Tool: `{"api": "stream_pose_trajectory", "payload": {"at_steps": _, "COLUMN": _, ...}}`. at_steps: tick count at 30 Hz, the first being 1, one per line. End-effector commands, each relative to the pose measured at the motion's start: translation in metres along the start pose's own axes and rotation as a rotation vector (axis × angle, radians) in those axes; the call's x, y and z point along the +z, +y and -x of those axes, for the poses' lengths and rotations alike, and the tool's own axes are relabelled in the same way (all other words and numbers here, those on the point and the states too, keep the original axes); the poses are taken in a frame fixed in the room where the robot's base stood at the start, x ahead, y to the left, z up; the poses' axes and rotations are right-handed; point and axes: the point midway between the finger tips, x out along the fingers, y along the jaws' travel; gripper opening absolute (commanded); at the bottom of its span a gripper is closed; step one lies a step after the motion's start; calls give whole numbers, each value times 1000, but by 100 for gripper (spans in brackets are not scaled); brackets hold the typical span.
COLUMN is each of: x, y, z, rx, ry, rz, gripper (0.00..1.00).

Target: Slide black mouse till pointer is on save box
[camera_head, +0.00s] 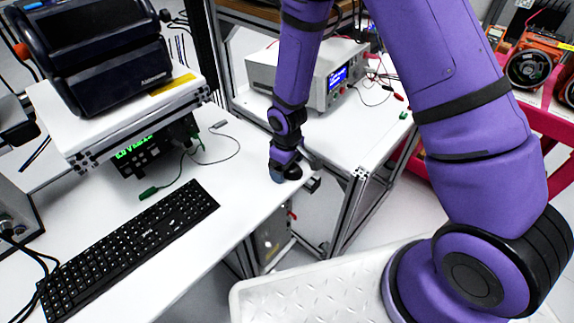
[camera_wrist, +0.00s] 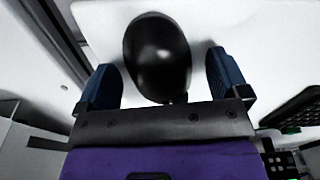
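The black mouse (camera_wrist: 157,58) is a glossy dark oval on the white table, in the upper middle of the wrist view. My gripper (camera_wrist: 160,75) has its two blue fingers on either side of the mouse, with a strip of white table visible between each finger and the mouse. The fingers are apart and do not grip it. In the head view my gripper (camera_head: 284,172) is down at the right edge of the white table (camera_head: 222,205), where it and my arm mostly hide the mouse. No screen, pointer or save box can be made out.
A black keyboard (camera_head: 130,250) lies on the table left of my gripper. A power supply (camera_head: 325,85) stands on the neighbouring table. The table's edge is close beside my gripper.

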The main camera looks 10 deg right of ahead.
Motion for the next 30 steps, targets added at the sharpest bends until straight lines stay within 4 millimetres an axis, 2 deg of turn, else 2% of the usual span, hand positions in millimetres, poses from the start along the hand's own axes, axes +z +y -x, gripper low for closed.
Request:
{"api": "stream_pose_trajectory", "payload": {"at_steps": 5, "x": 0, "y": 0, "z": 1, "rx": 0, "ry": 0, "rz": 0, "gripper": 93}}
{"api": "stream_pose_trajectory", "payload": {"at_steps": 10, "x": -1, "y": 0, "z": 12, "rx": 1, "ry": 3, "rz": 0, "gripper": 93}}
{"api": "stream_pose_trajectory", "payload": {"at_steps": 24, "x": 0, "y": 0, "z": 87, "rx": 1, "ry": 3, "rz": -1, "gripper": 93}}
{"api": "stream_pose_trajectory", "payload": {"at_steps": 30, "x": 0, "y": 0, "z": 105, "rx": 1, "ry": 1, "rz": -1, "gripper": 93}}
